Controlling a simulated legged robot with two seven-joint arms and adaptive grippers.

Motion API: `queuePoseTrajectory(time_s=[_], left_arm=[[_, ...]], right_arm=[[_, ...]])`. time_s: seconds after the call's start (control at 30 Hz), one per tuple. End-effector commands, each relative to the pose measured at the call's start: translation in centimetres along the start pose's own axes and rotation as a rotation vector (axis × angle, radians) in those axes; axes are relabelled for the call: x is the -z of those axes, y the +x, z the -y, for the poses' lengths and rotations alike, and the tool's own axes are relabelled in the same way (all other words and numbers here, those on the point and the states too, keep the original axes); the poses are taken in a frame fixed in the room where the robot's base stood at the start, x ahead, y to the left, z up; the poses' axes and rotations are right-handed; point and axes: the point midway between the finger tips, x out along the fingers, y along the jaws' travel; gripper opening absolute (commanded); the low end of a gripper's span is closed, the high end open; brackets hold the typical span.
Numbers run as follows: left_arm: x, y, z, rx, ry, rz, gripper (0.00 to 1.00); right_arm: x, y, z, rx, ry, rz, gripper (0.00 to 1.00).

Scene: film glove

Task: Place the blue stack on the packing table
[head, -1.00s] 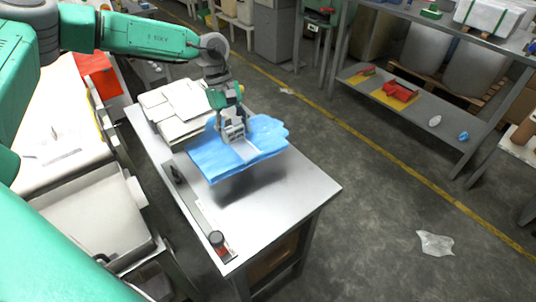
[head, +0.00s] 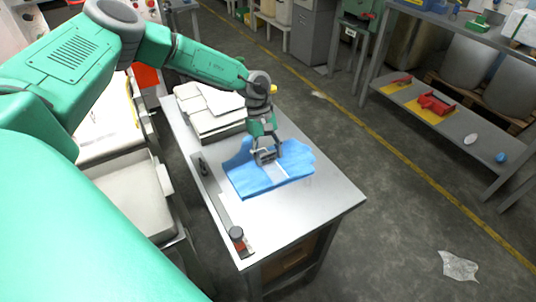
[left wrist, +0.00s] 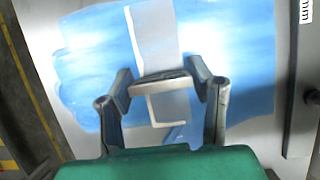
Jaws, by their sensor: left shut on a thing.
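The blue stack (head: 243,182) is a flat pile of blue film gloves with a pale band around its middle. It lies low over the packing table (head: 325,200), and I cannot tell for certain whether it rests fully on the metal top. My left gripper (head: 267,158) points down at the band and is shut on the stack. In the left wrist view the blue stack (left wrist: 90,60) spreads beneath the fingers, with the pale band running between them. My right gripper is not in view.
A pile of white sheets (head: 215,108) lies behind the stack on the table. A long bar with a dark, red-based knob (head: 237,236) runs along the table's left edge. A grey tray (head: 135,195) stands left of it. The table's front right is clear.

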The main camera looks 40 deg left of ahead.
Motion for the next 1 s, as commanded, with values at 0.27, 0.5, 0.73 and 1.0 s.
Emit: queuePoseTrajectory(time_s=[0.27,0.5,0.73,1.0], left_arm=[[0.2,0.2,0.1,0.000,0.000,0.002,0.68],[0.3,0.1,0.1,-0.001,0.000,0.002,0.68],[0.2,-1.8,0.0,-0.004,-0.001,0.001,0.68],[0.2,-7.7,0.0,-0.004,-0.001,0.000,0.68]], right_arm=[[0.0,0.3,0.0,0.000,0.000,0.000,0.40],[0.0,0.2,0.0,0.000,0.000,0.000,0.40],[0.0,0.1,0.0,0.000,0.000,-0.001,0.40],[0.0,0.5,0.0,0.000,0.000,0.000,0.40]])
